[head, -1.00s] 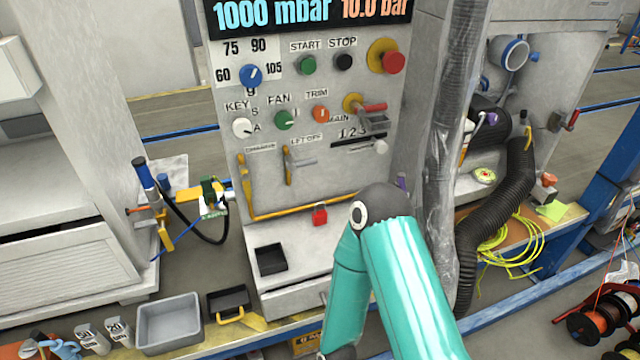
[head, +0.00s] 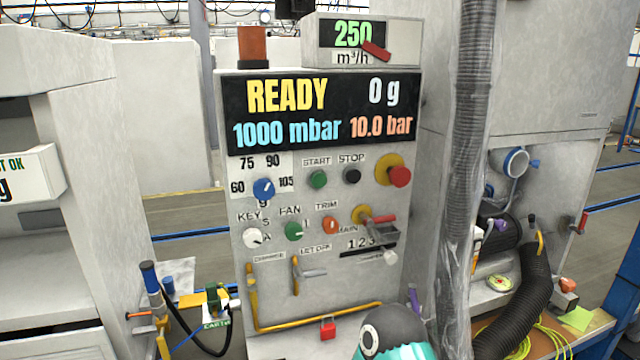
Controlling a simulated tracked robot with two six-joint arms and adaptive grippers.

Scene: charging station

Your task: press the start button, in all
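The green start button (head: 317,179) sits on the grey control panel (head: 335,275), under the START label. The black stop button (head: 352,175) is just to its right, under the STOP label. The display (head: 320,110) above reads READY, 0 g, 1000 mbar and 10.0 bar. Part of one of my arms, teal with a dark joint, shows at the bottom edge, below the panel's controls. Neither of my grippers is in view. Nothing covers the start button.
A red emergency knob (head: 399,176) on a yellow base is right of the stop button. A blue dial (head: 263,188) is to the left. A green fan knob (head: 293,231) and an orange trim knob (head: 330,225) sit below. A grey wrapped hose (head: 470,150) hangs right of the panel.

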